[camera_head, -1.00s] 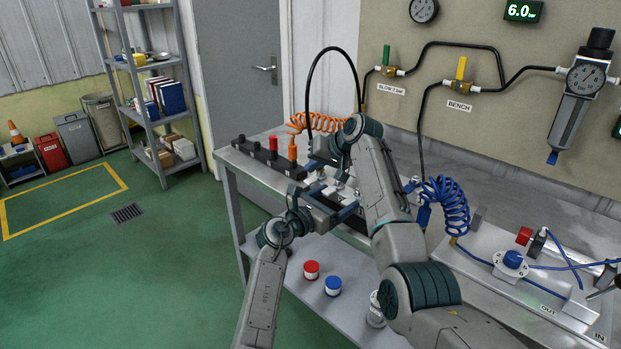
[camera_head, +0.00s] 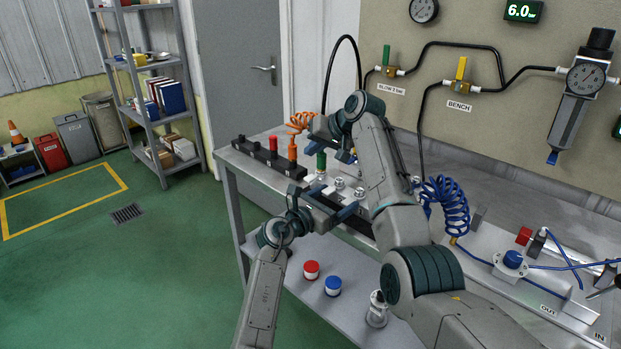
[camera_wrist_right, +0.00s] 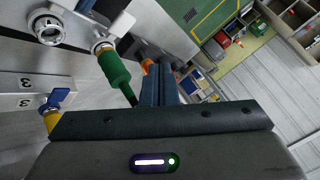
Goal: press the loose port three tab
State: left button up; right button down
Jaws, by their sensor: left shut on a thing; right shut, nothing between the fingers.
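A plate marked "3" (camera_wrist_right: 25,92) sits near a blue lever (camera_wrist_right: 57,98). I cannot clearly make out the loose tab.
A black rack (camera_head: 262,156) with red and orange plugs lies to the left. A red cap (camera_head: 311,269) and a blue cap (camera_head: 333,285) are on the lower shelf.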

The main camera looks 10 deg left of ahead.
dwell(0.3)
jog(key=s+d+r+n, duration=0.4)
jog(key=d+n, duration=0.2)
jog(key=n, duration=0.2)
jog(key=shift+s+d+r+t+h, duration=0.15)
jog(key=shift+s+r+t+h, duration=0.15)
jog(key=shift+s+r, duration=0.05)
jog(key=shift+f, duration=0.1)
send_over(311, 178)
jog(key=s+d, duration=0.1)
notch_tip(311, 178, down, 7)
jog(key=shift+d+f, duration=0.15)
jog(key=shift+f, duration=1.8)
